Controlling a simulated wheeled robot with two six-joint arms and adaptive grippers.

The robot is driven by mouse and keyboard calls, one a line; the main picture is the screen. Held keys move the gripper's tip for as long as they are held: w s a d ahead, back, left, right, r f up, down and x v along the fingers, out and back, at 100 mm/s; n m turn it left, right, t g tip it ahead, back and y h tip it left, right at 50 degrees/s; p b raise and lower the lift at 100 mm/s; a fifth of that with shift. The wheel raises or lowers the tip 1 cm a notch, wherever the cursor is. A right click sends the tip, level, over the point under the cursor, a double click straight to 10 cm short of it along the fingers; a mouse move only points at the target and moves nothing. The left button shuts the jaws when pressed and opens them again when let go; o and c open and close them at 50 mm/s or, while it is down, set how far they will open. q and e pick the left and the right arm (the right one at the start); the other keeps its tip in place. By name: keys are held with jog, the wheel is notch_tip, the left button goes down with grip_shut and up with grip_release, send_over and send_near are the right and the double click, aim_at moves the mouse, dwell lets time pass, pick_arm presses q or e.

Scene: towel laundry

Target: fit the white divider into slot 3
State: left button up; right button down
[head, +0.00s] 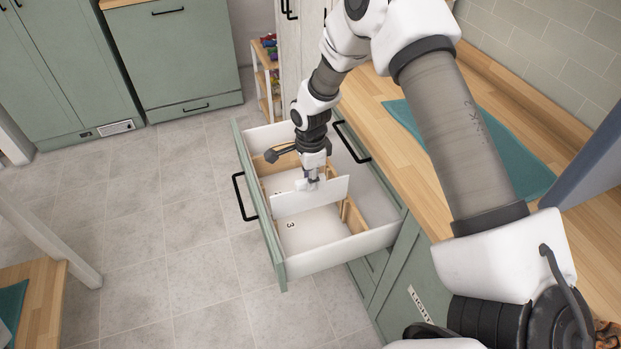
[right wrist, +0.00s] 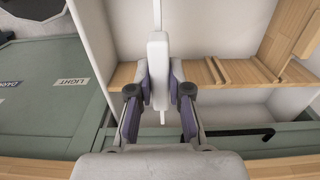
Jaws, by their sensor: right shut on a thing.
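The white divider (head: 320,196) is upright inside the open drawer (head: 335,252), spanning most of the way between its sides. My right gripper (head: 311,181) is shut on the grip at its top. In the right wrist view the divider's white grip (right wrist: 158,70) is between the two fingers, with the panel edge-on. A printed number 3 (head: 290,225) shows on the drawer floor just in front of the divider. Slotted wooden rails (head: 353,216) line the drawer's sides. I cannot tell whether the divider's ends are in a slot. My left gripper is not in view.
A wooden divider (head: 280,161) stands toward the drawer's far end.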

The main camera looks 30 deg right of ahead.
aim_at(311, 208)
jog(key=shift+f, duration=0.45)
jog(key=shift+f+b, duration=1.9)
jog(key=shift+f, duration=2.65)
dwell(0.3)
jog(key=shift+s+f, duration=0.1)
jog(key=shift+f, duration=0.25)
dwell(0.9)
jog(key=c, duration=0.6)
grip_release()
notch_tip(311, 208, up, 7)
jog(key=p, duration=0.7)
